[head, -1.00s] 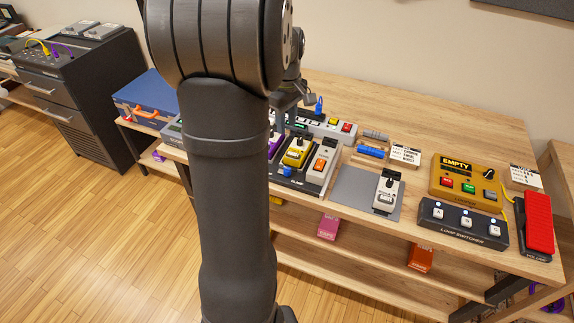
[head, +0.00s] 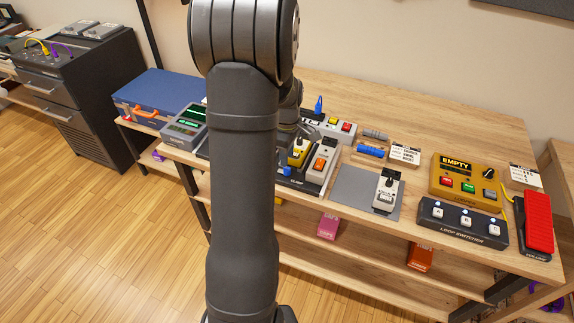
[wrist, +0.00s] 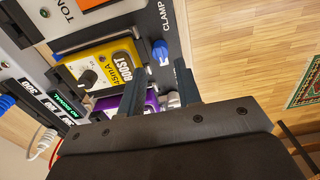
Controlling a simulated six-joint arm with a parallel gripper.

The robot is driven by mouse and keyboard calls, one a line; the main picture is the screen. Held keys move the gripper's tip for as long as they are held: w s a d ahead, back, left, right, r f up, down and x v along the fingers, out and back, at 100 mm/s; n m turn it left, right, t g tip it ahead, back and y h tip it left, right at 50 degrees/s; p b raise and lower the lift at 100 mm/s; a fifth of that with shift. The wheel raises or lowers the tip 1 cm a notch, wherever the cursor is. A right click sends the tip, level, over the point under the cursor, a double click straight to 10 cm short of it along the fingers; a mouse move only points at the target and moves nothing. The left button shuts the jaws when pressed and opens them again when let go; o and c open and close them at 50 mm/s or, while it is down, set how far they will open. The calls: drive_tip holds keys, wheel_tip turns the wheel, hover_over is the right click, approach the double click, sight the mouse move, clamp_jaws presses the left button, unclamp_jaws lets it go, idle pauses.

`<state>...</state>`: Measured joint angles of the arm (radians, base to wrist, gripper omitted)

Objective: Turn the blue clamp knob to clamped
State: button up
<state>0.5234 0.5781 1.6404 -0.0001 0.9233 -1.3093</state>
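The blue clamp knob (wrist: 160,49) sits on the dark pedalboard (wrist: 173,15) beside the word CLAMP in the wrist view. It also shows in the head view (head: 286,171), right beside my arm. A pale mark shows on the knob, but I cannot tell which setting it points to. My gripper (wrist: 158,78) is open and empty, its two dark fingers apart. The knob lies just beyond the fingertips, not between them. In the head view my arm hides most of the gripper and the left part of the board.
A yellow BOOST pedal (wrist: 105,62) and a purple pedal (wrist: 125,103) stand close to the fingers on the board. A grey pedal (head: 387,191) stands on a mat to the right. Blue and white cables (wrist: 42,143) lie beyond the board. Bare table top lies behind.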

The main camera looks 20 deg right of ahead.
wheel_tip(320, 180, down, 5)
drive_tip(key=shift+f, duration=0.1)
idle(0.3)
clamp_jaws()
